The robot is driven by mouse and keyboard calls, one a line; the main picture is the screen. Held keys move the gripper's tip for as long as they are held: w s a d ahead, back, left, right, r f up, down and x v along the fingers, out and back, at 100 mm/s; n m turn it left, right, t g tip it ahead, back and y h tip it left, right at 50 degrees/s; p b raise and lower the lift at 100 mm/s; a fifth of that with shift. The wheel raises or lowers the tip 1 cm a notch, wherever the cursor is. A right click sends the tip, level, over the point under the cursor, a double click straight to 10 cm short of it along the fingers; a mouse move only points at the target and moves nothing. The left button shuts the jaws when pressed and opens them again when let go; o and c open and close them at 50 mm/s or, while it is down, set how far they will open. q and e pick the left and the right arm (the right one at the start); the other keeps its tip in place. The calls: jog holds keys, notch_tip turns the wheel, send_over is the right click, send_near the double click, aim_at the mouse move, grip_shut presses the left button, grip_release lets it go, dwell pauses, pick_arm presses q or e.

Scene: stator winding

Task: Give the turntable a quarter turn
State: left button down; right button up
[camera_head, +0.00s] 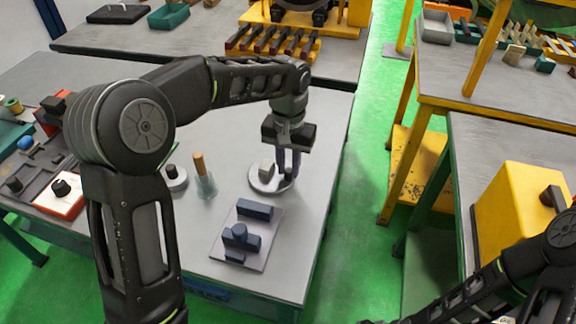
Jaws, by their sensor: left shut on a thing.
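The turntable (258,184) is a pale round disc on the grey table, with a light grey block (266,166) and a small dark upright peg on it. My left gripper (288,168) points down over the right part of the disc. It is shut on the dark peg, which shows only partly between its fingers. The light block stands just left of the fingers and apart from them. My right arm comes in at the lower right, and its gripper is out of view past the bottom edge.
A plate with dark blue blocks (254,209) lies in front of the turntable. A glass holder with a wooden-handled tool (205,182) and a round base with a dark knob (174,179) stand to the left. The table (318,190) is bare right of the turntable.

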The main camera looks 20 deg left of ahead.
dwell(0.4)
pick_arm(q)
jog(key=c, duration=1.3)
grip_release()
jog(key=shift+o, duration=0.2)
notch_tip(320, 180, up, 8)
jog(key=shift+f, duration=0.1)
